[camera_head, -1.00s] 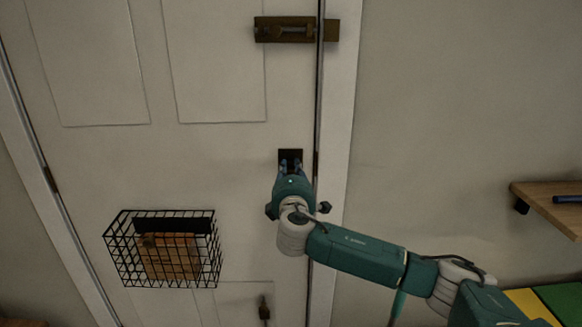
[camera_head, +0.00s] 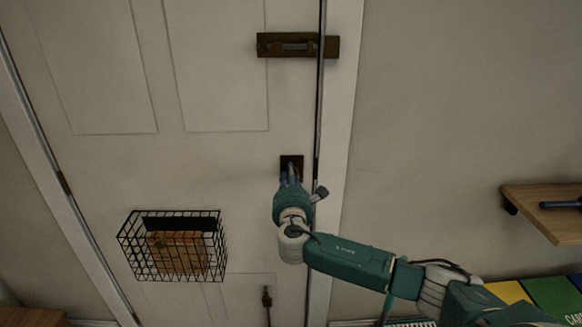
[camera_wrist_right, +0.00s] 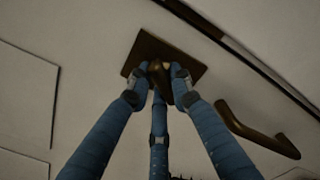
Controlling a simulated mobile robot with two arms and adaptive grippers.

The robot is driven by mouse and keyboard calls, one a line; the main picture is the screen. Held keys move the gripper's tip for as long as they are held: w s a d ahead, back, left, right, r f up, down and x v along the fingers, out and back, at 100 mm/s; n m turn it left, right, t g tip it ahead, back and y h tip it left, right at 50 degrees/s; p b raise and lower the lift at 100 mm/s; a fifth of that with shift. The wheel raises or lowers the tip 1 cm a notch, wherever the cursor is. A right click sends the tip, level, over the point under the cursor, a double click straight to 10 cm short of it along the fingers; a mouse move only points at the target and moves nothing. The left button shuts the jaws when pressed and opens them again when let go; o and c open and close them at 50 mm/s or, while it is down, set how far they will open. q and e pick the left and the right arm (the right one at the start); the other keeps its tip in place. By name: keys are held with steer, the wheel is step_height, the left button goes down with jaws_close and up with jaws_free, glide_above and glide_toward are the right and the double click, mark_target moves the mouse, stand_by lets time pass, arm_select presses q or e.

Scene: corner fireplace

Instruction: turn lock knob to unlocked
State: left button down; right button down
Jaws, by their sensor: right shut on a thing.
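The lock is a dark square plate (camera_head: 291,163) on the white door, close to the door's right edge. In the wrist view the plate (camera_wrist_right: 187,58) looks tilted, with a brownish knob (camera_wrist_right: 160,76) standing out from its middle. My right gripper (camera_head: 290,178) is at the plate. In the wrist view its blue fingers (camera_wrist_right: 162,82) are closed around the knob, two from the sides and one from below. The fingers partly cover the knob, so its exact turned position is hard to tell. My left gripper is not in view.
A brown slide bolt (camera_head: 298,45) sits above the lock, across the door edge. A black wire basket (camera_head: 172,246) hangs lower left. A wooden shelf (camera_head: 545,212) is at right.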

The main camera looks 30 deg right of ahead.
steer(key=n+p, duration=0.3)
steer(key=n, duration=0.1)
steer(key=shift+f+n+p, duration=0.15)
steer(key=shift+n+p, duration=0.9)
steer(key=shift+n, duration=0.05)
steer(key=shift+f, duration=0.1)
steer(key=c, duration=1.5)
jaws_free()
steer(key=shift+c, duration=0.2)
steer(key=v, duration=1.2)
steer(key=shift+w, duration=0.1)
